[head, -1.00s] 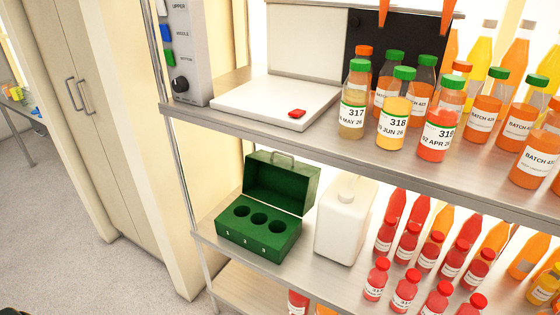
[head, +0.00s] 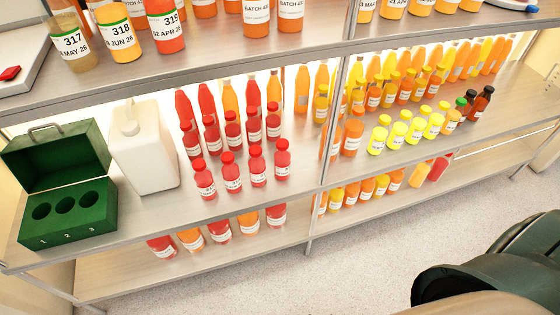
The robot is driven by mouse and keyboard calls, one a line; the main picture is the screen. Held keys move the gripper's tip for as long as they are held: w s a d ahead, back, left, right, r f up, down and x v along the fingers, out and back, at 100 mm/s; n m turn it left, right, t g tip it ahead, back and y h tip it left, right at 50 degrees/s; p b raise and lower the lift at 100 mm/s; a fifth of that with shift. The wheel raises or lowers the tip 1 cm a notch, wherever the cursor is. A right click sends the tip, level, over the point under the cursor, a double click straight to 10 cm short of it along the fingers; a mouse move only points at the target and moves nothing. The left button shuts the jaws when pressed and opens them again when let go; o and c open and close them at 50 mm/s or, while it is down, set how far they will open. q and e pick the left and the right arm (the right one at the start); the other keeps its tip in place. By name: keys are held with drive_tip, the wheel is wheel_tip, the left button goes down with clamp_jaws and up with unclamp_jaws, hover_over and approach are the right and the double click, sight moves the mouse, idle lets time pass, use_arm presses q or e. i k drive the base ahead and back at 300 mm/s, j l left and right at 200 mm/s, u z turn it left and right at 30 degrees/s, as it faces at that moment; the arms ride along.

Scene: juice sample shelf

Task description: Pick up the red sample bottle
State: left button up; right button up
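The red sample bottle, labelled 319 (head: 167,32), stands upright on the upper shelf at the top left. Its top is cut off by the picture edge. Beside it on the left stand a yellow-orange bottle labelled 318 (head: 120,38) and a paler one labelled 317 (head: 72,42). Neither of my grippers is in view.
Below, the middle shelf holds an open green box (head: 62,229) with three holes, a white jug (head: 144,150) and several red-capped red bottles (head: 232,172). A metal post (head: 337,110) divides the shelving. Yellow and orange bottles stand farther right. Floor (head: 375,250) shows bottom right.

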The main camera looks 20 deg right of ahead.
sight(282, 155)
drive_tip(key=l, duration=0.6)
drive_tip(key=k+l, duration=0.15)
drive_tip(key=l, duration=0.45)
drive_tip(key=l+z, duration=0.1)
drive_tip(key=l, duration=0.5)
drive_tip(key=k, duration=0.05)
